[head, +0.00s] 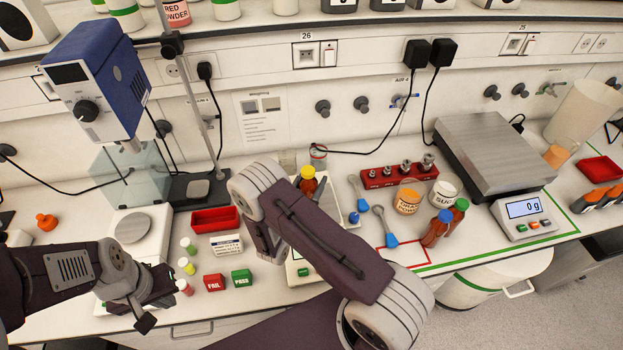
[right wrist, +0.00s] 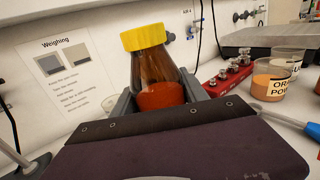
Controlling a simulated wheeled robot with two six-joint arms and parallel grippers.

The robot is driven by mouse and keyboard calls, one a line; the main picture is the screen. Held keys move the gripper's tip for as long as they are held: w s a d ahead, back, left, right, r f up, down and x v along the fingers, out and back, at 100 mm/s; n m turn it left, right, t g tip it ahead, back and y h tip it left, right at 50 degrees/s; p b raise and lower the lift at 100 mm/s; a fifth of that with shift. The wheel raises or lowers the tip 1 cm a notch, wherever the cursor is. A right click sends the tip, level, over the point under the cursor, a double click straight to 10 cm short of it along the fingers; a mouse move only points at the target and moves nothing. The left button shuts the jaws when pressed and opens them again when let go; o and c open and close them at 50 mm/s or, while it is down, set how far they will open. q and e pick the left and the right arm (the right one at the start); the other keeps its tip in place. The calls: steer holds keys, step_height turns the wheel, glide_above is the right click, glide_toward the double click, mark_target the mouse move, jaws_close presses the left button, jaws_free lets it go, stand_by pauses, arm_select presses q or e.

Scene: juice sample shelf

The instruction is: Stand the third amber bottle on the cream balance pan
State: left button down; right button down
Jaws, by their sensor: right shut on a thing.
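An amber bottle with a yellow cap (head: 308,181) shows above my right arm in the head view. In the right wrist view the bottle (right wrist: 157,70) stands nearly upright with red-orange contents, between the jaws of my right gripper (right wrist: 160,97), which is shut on it. The cream balance (head: 299,271) lies under my right arm. Its pan is mostly hidden, so I cannot tell whether the bottle touches it.
A red tray (head: 215,220), small capped vials and red and green blocks (head: 241,278) lie left of the balance. Blue scoops (head: 385,228), a red weight rack (head: 398,175) and an orange powder beaker (head: 408,197) are to the right. A large scale (head: 490,150) stands farther right.

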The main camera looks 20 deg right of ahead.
steer(key=shift+f, duration=0.2)
steer(key=c, duration=0.6)
jaws_free()
steer(key=shift+r, duration=0.1)
steer(key=shift+r, duration=0.1)
